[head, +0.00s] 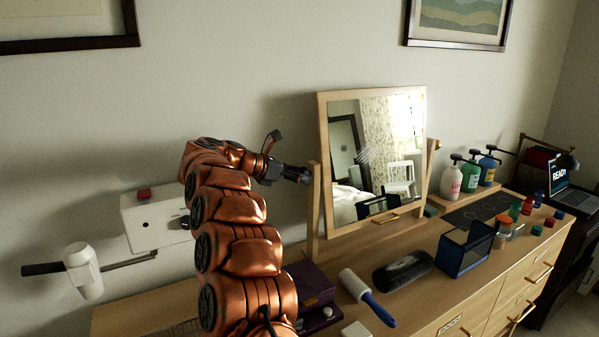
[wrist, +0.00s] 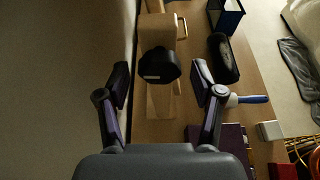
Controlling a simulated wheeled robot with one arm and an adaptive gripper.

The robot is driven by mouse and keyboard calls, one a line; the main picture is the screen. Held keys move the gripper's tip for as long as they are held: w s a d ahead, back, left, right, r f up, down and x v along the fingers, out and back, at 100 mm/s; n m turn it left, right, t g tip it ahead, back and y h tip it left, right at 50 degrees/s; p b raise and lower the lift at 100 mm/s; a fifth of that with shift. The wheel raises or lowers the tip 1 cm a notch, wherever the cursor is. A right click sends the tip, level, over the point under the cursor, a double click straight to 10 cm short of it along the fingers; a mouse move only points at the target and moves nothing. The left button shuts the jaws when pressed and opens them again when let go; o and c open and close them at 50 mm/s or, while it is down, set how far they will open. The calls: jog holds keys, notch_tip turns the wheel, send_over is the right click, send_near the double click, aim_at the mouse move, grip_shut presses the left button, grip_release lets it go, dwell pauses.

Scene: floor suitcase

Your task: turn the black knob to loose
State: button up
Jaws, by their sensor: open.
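The black knob (wrist: 159,65) sits on the side of the mirror's wooden post, with a small pale mark on its face. In the wrist view it lies between and just beyond the two fingertips of my gripper (wrist: 161,82). My gripper is open, with a finger on each side of the knob and a visible gap to both. In the head view my gripper (head: 298,174) is at the left post of the tilted mirror (head: 322,130). There the knob is hidden behind or merged with the dark fingers, so contact cannot be told.
The wooden dresser top (head: 350,252) holds a purple box (head: 312,283), a lint roller (head: 366,297), a black case (head: 403,270) and a dark blue bin (head: 465,250). Pump bottles (head: 470,172) stand at the right. The wall (wrist: 60,90) is close on the left in the wrist view.

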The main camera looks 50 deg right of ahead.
jog(key=shift+d+f, duration=0.1)
jog(key=shift+d, duration=0.1)
jog(key=c, duration=1.1)
